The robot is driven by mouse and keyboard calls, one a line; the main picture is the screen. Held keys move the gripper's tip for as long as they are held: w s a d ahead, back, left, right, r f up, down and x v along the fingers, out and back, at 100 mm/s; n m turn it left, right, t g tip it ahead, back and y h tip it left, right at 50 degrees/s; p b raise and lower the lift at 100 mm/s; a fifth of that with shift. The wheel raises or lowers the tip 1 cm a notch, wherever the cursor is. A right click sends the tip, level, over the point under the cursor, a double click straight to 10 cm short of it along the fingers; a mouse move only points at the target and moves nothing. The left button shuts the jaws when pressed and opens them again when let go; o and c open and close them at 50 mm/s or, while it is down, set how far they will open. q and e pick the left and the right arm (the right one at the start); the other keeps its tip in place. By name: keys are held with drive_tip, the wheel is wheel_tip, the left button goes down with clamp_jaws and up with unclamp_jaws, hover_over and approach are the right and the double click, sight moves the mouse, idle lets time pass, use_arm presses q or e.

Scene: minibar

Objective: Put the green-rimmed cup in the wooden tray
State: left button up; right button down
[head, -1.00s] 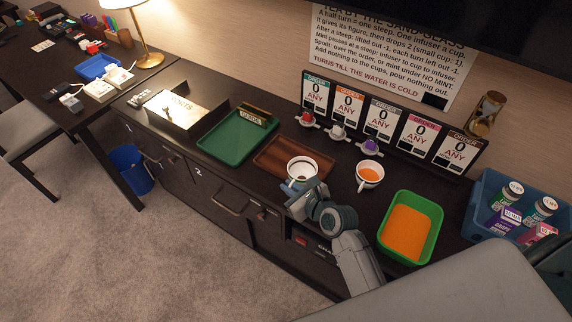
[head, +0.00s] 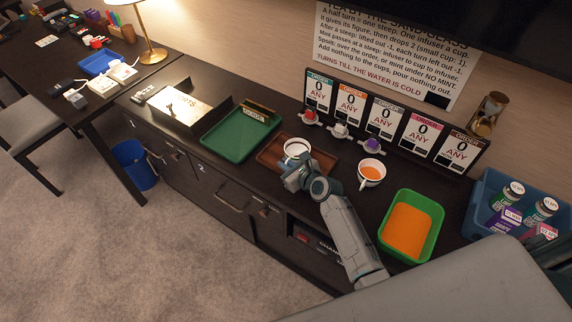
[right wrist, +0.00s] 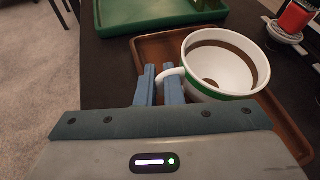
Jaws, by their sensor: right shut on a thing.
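The cup is over the brown wooden tray (head: 268,159), whose rim shows in the right wrist view (right wrist: 150,42). I cannot tell whether the cup touches the tray floor. My left gripper is not in view.
A green tray (head: 232,140) lies left of the wooden tray. A white cup with orange contents (head: 371,172) stands to the right, then a green bin with an orange inside (head: 408,222). Small infusers (head: 340,131) stand behind, before the order cards.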

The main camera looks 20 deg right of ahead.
drive_tip(key=c, duration=1.6)
unclamp_jaws()
drive_tip(key=shift+f, duration=0.1)
drive_tip(key=shift+o, duration=0.2)
drive_tip(key=v, duration=1.2)
